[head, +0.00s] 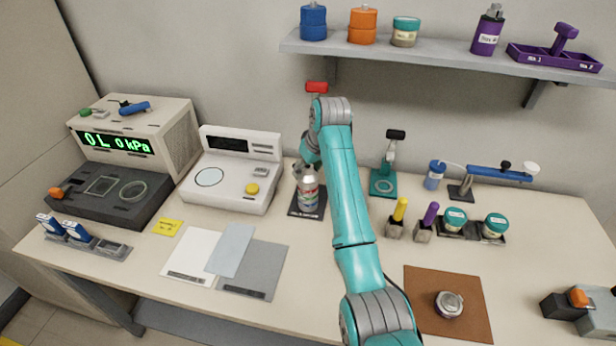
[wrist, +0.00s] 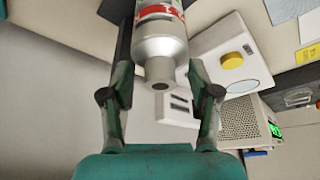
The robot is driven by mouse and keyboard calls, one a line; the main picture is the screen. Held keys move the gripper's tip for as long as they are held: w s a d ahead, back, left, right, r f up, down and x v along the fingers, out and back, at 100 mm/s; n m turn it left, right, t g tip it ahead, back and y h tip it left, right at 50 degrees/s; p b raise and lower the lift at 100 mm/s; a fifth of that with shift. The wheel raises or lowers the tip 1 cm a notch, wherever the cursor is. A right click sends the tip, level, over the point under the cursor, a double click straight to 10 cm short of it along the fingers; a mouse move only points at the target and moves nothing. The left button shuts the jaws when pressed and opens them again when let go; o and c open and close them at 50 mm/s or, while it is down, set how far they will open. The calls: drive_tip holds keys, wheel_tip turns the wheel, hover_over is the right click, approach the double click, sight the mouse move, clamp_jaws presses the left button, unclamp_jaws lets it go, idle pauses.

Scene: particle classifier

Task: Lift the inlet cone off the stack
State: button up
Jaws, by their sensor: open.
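The stack (head: 308,196) is a silver cylinder with a red-and-white label, upright on a dark mat (head: 293,212) mid-table. In the wrist view, its labelled body (wrist: 160,13) meets a plain silver tapered piece, the inlet cone (wrist: 160,52), which ends in a narrow neck with a dark hole facing me. My gripper (wrist: 161,68) is open, with one finger on each side of the cone and visible gaps between. In the head view, my gripper (head: 305,172) is at the stack's top and partly hides the cone.
A white instrument with a yellow knob (head: 232,180) stands left of the stack. A teal stand (head: 384,180) is to the right. A shelf (head: 440,56) overhangs the back. A brown mat (head: 425,290) with a silver round jar (head: 449,304) lies front right. Sheets (head: 255,270) lie front left.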

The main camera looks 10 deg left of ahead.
drive_tip(key=shift+c, duration=0.2)
clamp_jaws()
